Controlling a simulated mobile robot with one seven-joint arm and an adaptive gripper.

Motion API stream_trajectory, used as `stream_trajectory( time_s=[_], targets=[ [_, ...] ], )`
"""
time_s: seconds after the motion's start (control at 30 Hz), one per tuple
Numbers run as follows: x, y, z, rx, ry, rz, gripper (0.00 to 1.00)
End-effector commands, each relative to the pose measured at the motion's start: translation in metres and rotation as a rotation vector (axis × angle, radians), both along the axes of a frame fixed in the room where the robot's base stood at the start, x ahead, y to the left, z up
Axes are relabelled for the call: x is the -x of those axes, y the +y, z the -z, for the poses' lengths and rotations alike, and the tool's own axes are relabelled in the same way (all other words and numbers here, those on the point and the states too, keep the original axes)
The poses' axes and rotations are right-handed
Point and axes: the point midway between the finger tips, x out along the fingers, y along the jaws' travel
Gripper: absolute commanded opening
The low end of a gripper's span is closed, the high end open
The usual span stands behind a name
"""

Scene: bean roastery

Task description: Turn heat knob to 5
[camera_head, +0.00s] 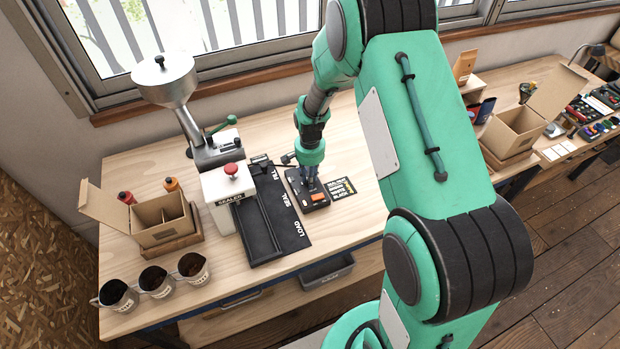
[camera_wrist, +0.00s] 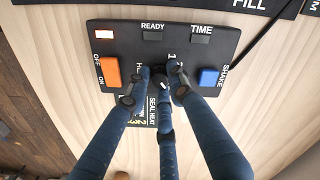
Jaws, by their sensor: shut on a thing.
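The black control panel (camera_head: 306,190) lies on the bench, right of the sealer. In the wrist view the same panel (camera_wrist: 125,40) shows an orange OFF/ON switch (camera_wrist: 109,71), a blue SHAKE button (camera_wrist: 208,77), and READY and TIME windows. A small orange light glows at its upper left corner. My gripper (camera_wrist: 160,78) is shut with its fingers around the small dark heat knob (camera_wrist: 160,80) at the panel's middle. The fingers hide most of the knob and its dial, so its setting cannot be read. In the head view my gripper (camera_head: 310,184) points down onto the panel.
The white sealer (camera_head: 222,198) with a red button and the black LOAD/SEAL/FILL mat (camera_head: 291,228) stand left of the panel. A black label card (camera_head: 340,188) lies to its right. Dark cups (camera_head: 157,281) and a cardboard box (camera_head: 150,237) are farther left.

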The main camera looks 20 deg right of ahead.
Motion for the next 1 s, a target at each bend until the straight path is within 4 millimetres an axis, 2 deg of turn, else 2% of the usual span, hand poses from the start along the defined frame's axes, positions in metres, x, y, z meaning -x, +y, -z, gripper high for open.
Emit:
stream_trajectory(
  time_s=[0.5, 0.53, 0.6, 1.0],
  targets=[
    [-0.0004, -0.0008, -0.0002, 0.001, -0.001, 0.025, 0.0],
    [-0.0004, -0.0008, -0.0001, 0.001, -0.001, 0.025, 0.28],
    [-0.0004, -0.0007, -0.0001, 0.001, -0.001, 0.025, 0.41],
    [-0.0003, -0.0003, -0.0026, 0.001, -0.001, 0.024, 0.41]
  ],
)
